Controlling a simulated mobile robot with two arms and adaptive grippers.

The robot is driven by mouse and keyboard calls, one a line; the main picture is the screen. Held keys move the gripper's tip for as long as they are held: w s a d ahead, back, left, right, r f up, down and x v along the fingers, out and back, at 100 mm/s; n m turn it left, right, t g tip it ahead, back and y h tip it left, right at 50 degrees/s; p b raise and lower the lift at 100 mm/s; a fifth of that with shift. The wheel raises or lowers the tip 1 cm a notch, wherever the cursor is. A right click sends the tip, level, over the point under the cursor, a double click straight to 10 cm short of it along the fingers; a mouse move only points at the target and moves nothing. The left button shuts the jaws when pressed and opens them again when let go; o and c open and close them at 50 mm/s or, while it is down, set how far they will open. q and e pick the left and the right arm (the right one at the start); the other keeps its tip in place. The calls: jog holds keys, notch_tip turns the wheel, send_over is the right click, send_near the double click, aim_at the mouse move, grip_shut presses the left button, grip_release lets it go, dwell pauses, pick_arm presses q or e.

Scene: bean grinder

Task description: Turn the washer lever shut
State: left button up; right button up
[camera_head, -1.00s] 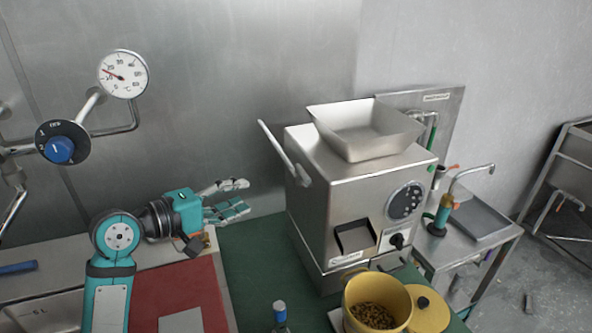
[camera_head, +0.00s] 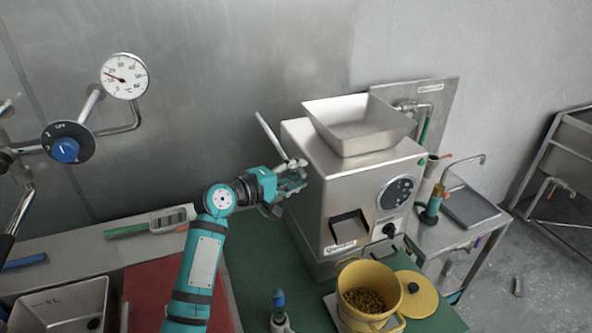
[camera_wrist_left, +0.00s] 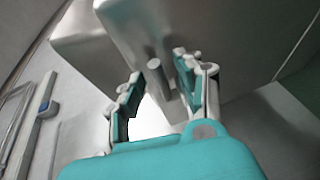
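The washer lever (camera_head: 268,134) is a pale grey rod on the left side of the steel machine (camera_head: 345,190). It slants up and to the left, and its lower end is hidden behind my left gripper (camera_head: 296,176). The left gripper is beside the machine's left wall, at the lever's lower part. In the left wrist view, a grey rod with a round end (camera_wrist_left: 160,78), likely the lever, shows between the spread fingers of the left gripper (camera_wrist_left: 161,70). I cannot tell whether they touch it.
A yellow pot of beans (camera_head: 368,296) and its yellow lid (camera_head: 416,294) are in front of the machine. A steel hopper (camera_head: 358,126) tops the machine.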

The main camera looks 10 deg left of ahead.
pick_arm(q)
grip_shut()
dwell(0.3)
dwell(0.3)
